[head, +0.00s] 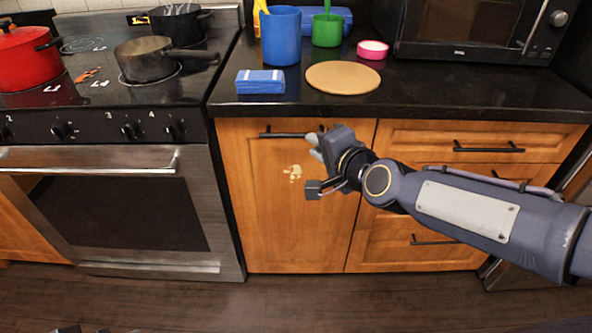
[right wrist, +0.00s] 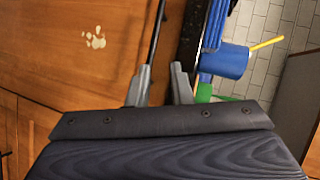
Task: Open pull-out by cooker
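The pull-out (head: 262,215) is the tall wooden front beside the cooker, with a pale paw-like mark on it. It is closed. Its dark bar handle (head: 285,134) runs along the top of the front. My right gripper (head: 314,147) is at the right part of this handle, fingers pointing left. In the right wrist view, the fingers (right wrist: 161,68) are apart, and the handle (right wrist: 157,30) reaches toward the gap between them, close to the left finger. Whether they touch it, I cannot tell.
The cooker (head: 120,210) stands left of the pull-out. Wooden drawers (head: 455,140) with bar handles are at the right, behind my right arm. The black counter (head: 420,92) above holds a blue cup (head: 281,38), a round board (head: 343,77) and a blue packet (head: 260,82). The floor in front is clear.

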